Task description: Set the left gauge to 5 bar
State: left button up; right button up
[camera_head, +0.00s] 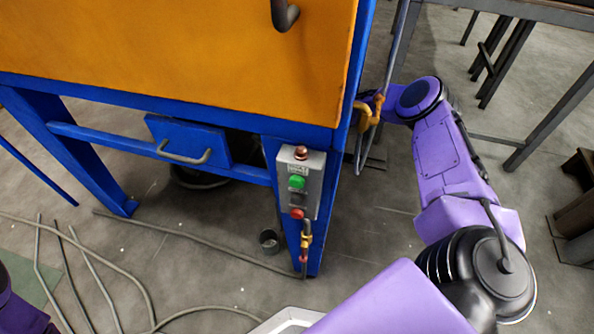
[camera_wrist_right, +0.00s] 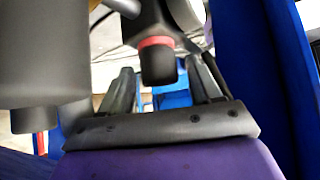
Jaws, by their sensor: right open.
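In the right wrist view a black knob (camera_wrist_right: 158,65) with a red ring hangs down between the two fingers of my right gripper (camera_wrist_right: 163,78). The fingers are apart, one on each side of the knob, with visible gaps. In the head view my right arm reaches to the right side of the blue and orange blaster cabinet, beside brass fittings (camera_head: 369,110) on a grey pipe. The right gripper itself cannot be made out there. No gauge face or reading is legible. My left gripper is out of view.
A large grey cylinder (camera_wrist_right: 45,55) stands close left of the knob, and a blue post (camera_wrist_right: 270,75) close right. The cabinet (camera_head: 210,55) has a control box (camera_head: 313,185) with a green button on its front leg. Hoses (camera_head: 110,270) lie on the floor.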

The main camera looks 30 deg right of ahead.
jog(key=c, duration=1)
jog(key=m+t+p, duration=0.1)
jog(key=m+t, duration=0.1)
jog(key=m, duration=0.1)
jog(key=shift+r, duration=0.1)
jog(key=m+t+p, duration=0.1)
jog(key=m+t, duration=0.1)
jog(key=shift+a+m, duration=0.1)
jog(key=shift+m, duration=0.2)
jog(key=m+t+h, duration=0.1)
jog(key=m+t, duration=0.1)
jog(key=m, duration=0.1)
jog(key=shift+t, duration=0.4)
jog(key=shift+m+t+h, duration=0.9)
jog(key=shift+m, duration=0.8)
